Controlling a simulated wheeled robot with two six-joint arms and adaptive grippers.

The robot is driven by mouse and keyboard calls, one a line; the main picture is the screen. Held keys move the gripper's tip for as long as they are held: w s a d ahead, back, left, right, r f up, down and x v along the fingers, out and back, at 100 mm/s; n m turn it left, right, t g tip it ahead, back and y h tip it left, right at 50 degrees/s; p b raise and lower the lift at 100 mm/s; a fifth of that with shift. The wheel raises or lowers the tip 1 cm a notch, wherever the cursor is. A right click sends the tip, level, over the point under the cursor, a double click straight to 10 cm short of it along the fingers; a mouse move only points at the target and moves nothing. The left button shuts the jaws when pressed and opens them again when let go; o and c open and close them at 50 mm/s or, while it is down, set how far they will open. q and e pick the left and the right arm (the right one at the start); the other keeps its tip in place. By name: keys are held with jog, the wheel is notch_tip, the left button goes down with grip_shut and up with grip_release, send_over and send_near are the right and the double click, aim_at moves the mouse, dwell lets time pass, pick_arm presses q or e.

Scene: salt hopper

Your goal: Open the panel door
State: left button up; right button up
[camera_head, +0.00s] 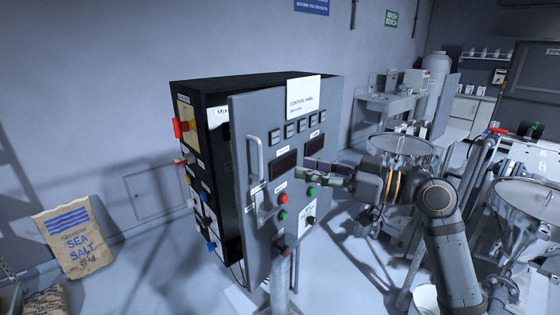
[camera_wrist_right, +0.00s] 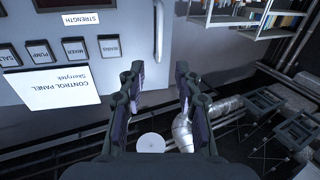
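The grey panel door (camera_head: 250,112) carries a white "CONTROL PANEL" sheet, buttons and dark displays. My right gripper (camera_head: 303,170) is in front of the door, to the right of the handle. In the right wrist view, its fingers (camera_wrist_right: 160,68) are open and empty. There the panel appears upside down, with the handle (camera_wrist_right: 158,30) beyond the fingertips. My left gripper is not in view.
A sea salt sack (camera_head: 75,240) leans against the wall at left. A metal hopper (camera_head: 403,148) stands behind my right arm, and another (camera_head: 528,200) is at the right edge. Bare floor shows between the sack and the cabinet.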

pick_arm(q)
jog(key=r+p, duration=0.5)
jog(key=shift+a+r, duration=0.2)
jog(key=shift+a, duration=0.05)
pick_arm(e)
jog(key=x, duration=1.1)
jog(key=shift+w+f, duration=0.1)
grip_shut()
